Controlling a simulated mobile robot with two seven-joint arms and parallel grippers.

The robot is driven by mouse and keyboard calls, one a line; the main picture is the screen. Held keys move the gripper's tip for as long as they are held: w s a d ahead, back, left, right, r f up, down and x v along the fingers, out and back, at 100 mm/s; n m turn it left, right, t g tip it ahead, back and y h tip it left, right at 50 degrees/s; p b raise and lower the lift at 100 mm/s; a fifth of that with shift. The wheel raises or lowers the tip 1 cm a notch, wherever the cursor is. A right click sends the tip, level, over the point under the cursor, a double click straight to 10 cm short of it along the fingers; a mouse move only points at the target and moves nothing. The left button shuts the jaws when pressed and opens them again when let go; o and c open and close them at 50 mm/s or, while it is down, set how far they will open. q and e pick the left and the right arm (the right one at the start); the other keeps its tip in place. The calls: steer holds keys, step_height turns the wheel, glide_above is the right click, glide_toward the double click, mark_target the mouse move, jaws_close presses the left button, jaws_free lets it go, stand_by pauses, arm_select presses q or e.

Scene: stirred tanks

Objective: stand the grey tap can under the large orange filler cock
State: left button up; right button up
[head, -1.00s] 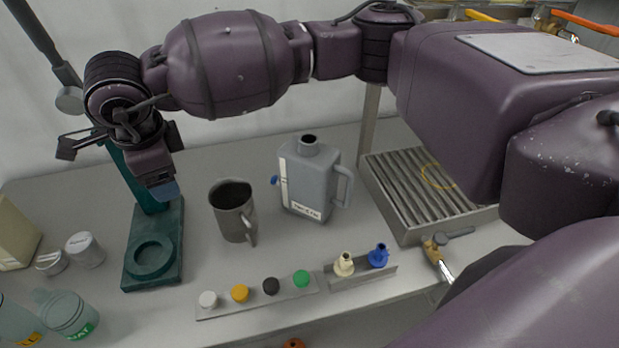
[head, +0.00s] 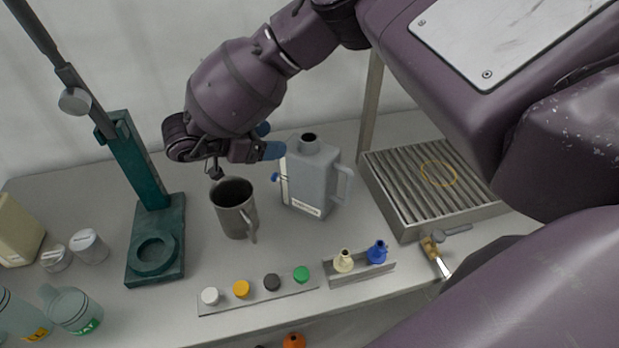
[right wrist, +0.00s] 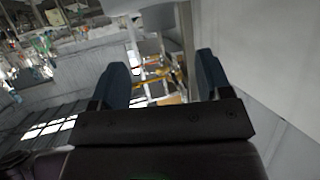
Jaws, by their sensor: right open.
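The grey tap can (head: 312,180) stands upright on the bench in the head view. It has a dark mouth on top, a handle on its right, a small blue tap on its left side and a white label. My right gripper (head: 268,140) is open and empty at the can's upper left, its blue fingertips near the can's shoulder; whether they touch it I cannot tell. In the right wrist view the open fingers (right wrist: 162,82) have nothing clearly between them. The large orange filler cock is not identifiable now. My left gripper is not in view.
A grey mug (head: 235,212) stands just left of the can. A green stand (head: 170,225) is further left. A slatted metal tray (head: 405,215) lies to the right. A strip of coloured caps (head: 256,294) and a holder with two nozzles (head: 361,272) lie in front.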

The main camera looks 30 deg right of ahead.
glide_toward(316, 137)
steer(key=x, duration=0.3)
steer(key=shift+s+f+p, duration=0.1)
steer(key=shift+f+p, duration=0.2)
steer(key=shift+p, duration=0.1)
steer(key=shift+r+p+x, duration=0.1)
steer(key=shift+p+x, duration=0.25)
steer(key=shift+x, duration=0.95)
steer(key=shift+r+p+x, duration=0.15)
steer(key=shift+p+x, duration=0.2)
steer(key=shift+x, duration=0.9)
steer(key=shift+d, duration=0.1)
jaws_close()
